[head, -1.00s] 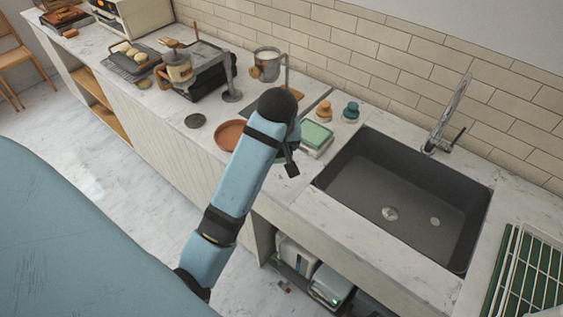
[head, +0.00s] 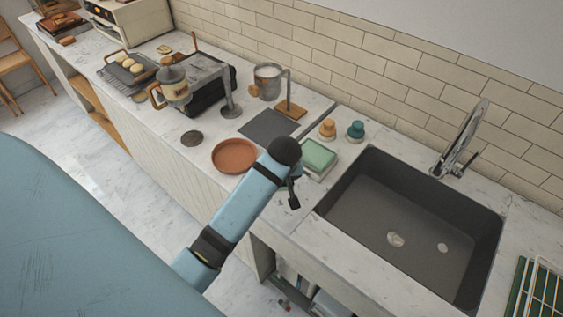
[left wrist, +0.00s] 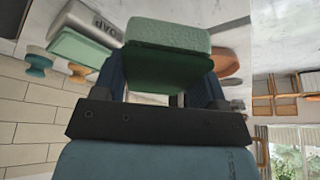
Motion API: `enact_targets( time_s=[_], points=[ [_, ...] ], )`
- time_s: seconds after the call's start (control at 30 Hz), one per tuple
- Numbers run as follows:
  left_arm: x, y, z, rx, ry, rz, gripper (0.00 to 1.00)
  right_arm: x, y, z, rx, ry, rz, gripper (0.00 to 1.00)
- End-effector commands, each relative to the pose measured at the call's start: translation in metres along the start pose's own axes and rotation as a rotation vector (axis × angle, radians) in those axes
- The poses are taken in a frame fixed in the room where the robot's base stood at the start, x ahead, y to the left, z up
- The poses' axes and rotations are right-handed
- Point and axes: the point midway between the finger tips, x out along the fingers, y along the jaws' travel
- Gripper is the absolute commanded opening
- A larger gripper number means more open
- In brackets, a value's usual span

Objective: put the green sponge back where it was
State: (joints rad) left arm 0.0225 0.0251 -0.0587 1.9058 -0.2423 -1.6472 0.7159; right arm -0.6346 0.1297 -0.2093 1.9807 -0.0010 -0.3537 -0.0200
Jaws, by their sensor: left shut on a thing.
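A green sponge (left wrist: 168,38) is clamped between the two dark fingers of my left gripper (left wrist: 163,82) in the left wrist view. In the head view my left gripper (head: 293,195) is over the front part of the counter, between the terracotta dish and the sink. The held sponge is mostly hidden there behind the arm. My right gripper is not in view.
The dark sink (head: 410,230) lies to the right. An orange-topped item (head: 327,129) and a teal one (head: 355,130) stand behind the green block. The terracotta dish (head: 233,156) and a dark mat (head: 268,126) lie left. A pale block with letters (left wrist: 85,22) shows in the wrist view.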

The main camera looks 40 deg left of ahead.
Motion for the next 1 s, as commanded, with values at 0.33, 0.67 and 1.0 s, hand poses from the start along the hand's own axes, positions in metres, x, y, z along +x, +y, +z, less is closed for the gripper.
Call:
enact_targets(
  time_s=[0.33,0.67,1.0],
  points=[
    [0.051,0.000,0.021,0.000,-0.001,0.000,0.40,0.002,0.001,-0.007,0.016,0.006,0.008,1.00],
    [0.085,0.000,0.034,0.001,-0.001,-0.001,0.40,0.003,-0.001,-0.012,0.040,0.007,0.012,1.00],
    [0.087,0.001,0.035,0.000,0.000,0.000,0.91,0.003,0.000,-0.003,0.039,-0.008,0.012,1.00]
  ],
)
